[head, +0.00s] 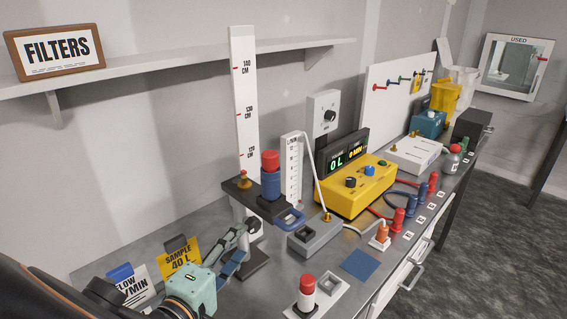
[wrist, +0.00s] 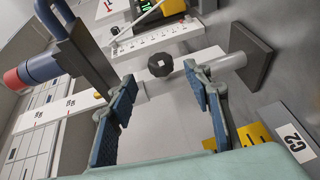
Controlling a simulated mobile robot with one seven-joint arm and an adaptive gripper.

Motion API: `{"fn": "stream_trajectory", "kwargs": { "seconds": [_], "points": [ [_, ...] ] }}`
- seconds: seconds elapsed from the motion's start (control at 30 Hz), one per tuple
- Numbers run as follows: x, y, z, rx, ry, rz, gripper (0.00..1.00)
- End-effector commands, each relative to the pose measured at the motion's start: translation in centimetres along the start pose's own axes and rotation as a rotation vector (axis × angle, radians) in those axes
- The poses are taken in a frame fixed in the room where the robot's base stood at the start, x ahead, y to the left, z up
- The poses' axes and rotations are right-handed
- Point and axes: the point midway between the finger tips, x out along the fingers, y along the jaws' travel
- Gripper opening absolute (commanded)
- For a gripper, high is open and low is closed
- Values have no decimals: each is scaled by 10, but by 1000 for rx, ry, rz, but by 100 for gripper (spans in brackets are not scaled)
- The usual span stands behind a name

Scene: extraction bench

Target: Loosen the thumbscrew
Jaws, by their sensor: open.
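A dark faceted knob (wrist: 160,65), which looks like the thumbscrew, sits on the pale upright of a stand. In the head view the knob (head: 253,221) shows low on the stand, under the dark bracket (head: 240,190). My gripper (wrist: 159,76) is open and empty. In the wrist view the knob appears between and just beyond the fingertips; I see no contact. In the head view my gripper (head: 241,240) reaches the stand from the front left. A small brass knob (head: 243,179) stands on top of the bracket.
The bracket carries a blue cylinder (head: 270,185) with a red top, close above my fingers. A tall ruler (head: 243,95) rises behind. A grey box (head: 315,236) stands right of the stand.

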Motion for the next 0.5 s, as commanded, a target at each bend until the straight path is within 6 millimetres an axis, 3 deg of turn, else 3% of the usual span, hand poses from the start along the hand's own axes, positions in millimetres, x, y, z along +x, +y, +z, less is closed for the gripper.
{"fn": "stream_trajectory", "kwargs": {
  "seconds": [0.3, 0.5],
  "points": [
    [60, 1, 1, -1, -3, 1, 46],
    [78, 1, 0, 0, -2, 1, 46]
  ]
}}
